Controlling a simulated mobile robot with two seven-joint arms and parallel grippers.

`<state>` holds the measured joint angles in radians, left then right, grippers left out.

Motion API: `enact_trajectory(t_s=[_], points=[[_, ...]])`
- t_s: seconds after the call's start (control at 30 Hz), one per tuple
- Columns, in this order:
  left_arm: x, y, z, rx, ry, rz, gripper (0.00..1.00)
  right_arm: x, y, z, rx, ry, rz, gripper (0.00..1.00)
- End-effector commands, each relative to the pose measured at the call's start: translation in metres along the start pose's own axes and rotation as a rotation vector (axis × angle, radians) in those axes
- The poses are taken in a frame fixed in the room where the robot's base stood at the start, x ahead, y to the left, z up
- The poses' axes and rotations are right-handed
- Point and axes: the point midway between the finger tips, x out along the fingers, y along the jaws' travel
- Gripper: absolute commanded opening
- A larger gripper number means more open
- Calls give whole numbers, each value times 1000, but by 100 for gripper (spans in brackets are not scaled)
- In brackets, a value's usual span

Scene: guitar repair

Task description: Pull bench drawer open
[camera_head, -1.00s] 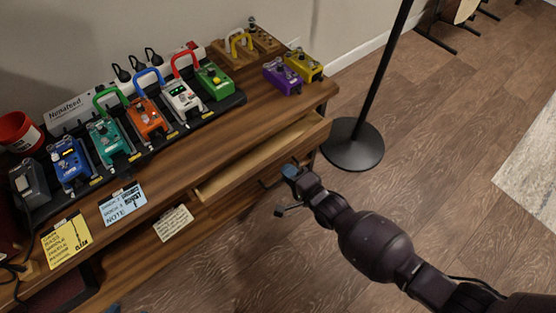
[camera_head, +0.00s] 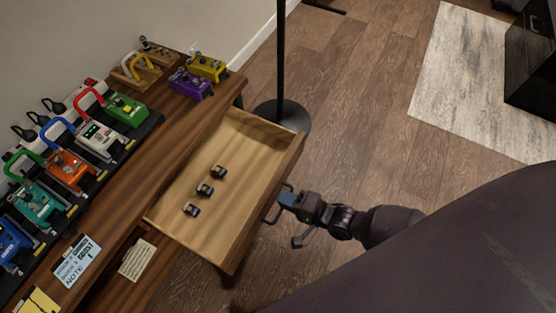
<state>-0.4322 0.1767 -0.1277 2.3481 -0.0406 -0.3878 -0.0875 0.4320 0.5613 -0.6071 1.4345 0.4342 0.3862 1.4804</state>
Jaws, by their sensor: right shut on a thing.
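The bench drawer (camera_head: 240,148) is pulled well out of the wooden bench (camera_head: 182,133), and its inside shows. Several small dark pieces (camera_head: 204,190) lie in a row on the drawer floor. My right gripper (camera_head: 283,201) is at the drawer's front face, shut on the drawer handle (camera_head: 272,212), which is partly hidden by the gripper. My left gripper is not in view.
Several coloured pedals, such as the green one (camera_head: 127,109), and purple (camera_head: 190,83) and yellow (camera_head: 207,67) pedals stand on the bench top. A black stand base (camera_head: 281,117) is on the floor close behind the drawer. The floor (camera_head: 365,120) to the right is clear.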

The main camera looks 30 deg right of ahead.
Motion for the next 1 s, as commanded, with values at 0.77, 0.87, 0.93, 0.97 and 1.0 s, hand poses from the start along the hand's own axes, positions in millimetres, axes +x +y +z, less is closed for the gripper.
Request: enact_trajectory(t_s=[0.77, 0.87, 0.93, 0.97, 1.0], points=[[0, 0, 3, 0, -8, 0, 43, -1, 0, 0, 0, 0, 0, 33], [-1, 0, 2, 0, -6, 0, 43, -4, 0, 0, -1, 0, 0, 33], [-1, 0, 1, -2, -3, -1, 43, -8, 0, -1, -2, 0, 0, 33], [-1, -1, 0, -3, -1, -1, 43, -12, -1, -1, -2, 0, 0, 33], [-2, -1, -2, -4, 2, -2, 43, -17, -1, -1, -2, 0, 1, 33]])
